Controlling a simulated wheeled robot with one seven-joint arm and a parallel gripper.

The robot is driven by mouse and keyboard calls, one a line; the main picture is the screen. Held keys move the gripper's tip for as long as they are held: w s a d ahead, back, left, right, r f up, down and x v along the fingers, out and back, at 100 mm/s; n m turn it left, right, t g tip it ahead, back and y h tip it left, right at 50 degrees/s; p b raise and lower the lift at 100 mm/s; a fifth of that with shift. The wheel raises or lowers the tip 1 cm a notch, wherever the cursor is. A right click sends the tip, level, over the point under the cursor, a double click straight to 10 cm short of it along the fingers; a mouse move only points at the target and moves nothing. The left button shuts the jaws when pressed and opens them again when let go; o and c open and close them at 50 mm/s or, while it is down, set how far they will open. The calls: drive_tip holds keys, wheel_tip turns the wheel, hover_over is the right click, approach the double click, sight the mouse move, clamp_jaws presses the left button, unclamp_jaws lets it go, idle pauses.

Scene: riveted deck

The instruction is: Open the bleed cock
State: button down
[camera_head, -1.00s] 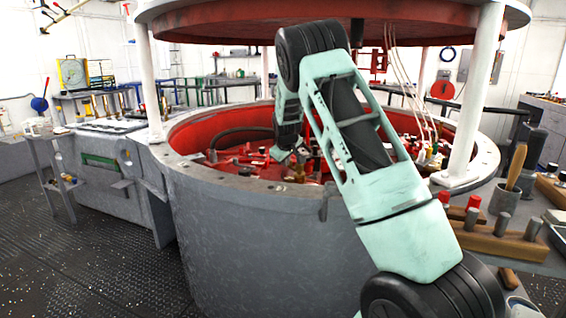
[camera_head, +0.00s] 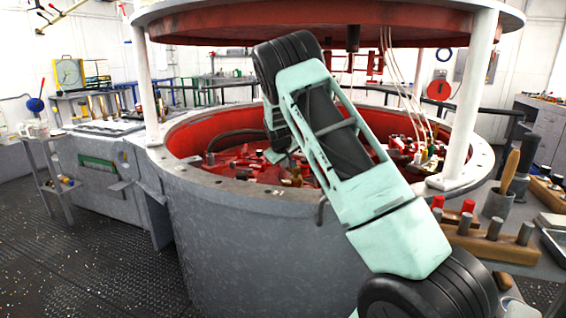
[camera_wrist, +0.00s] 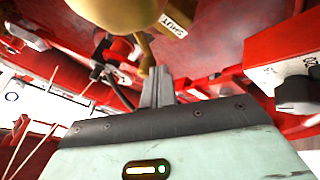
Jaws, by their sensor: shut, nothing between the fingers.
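The bleed cock appears to be the brass fitting (camera_wrist: 118,12) at the top of the wrist view, cut off by the frame edge. A white tag (camera_wrist: 173,25) reading "SHUT" is beside it. A narrow brass part, perhaps its handle (camera_wrist: 146,57), reaches down towards my fingertips. My gripper (camera_wrist: 157,75) is shut and empty, its fingertips just below that part. I cannot tell whether they touch. In the head view my gripper (camera_head: 276,156) is low inside the red-lined tub, small and partly hidden by my arm. The cock is not clear there.
The round tub's grey rim (camera_head: 240,188) and white posts (camera_head: 465,110) surround my arm, with a red lid (camera_head: 350,20) above. In the wrist view, a red box with a white label and dark knob (camera_wrist: 297,92) is at right. Red pipework crowds the space.

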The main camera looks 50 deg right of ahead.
drive_tip(key=m+g+p, duration=0.1)
drive_tip(key=d+m+g+p, duration=0.1)
drive_tip(key=m, duration=0.1)
drive_tip(key=d+m+h+p, duration=0.1)
drive_tip(key=shift+w+d+r+m+g, duration=0.1)
drive_tip(key=shift+w+d+m+g, duration=0.05)
drive_tip(key=shift+w+m+g, duration=0.2)
drive_tip(key=shift+s+d+p, duration=0.2)
drive_tip(key=shift+d+p, duration=0.2)
drive_tip(key=shift+d, duration=0.35)
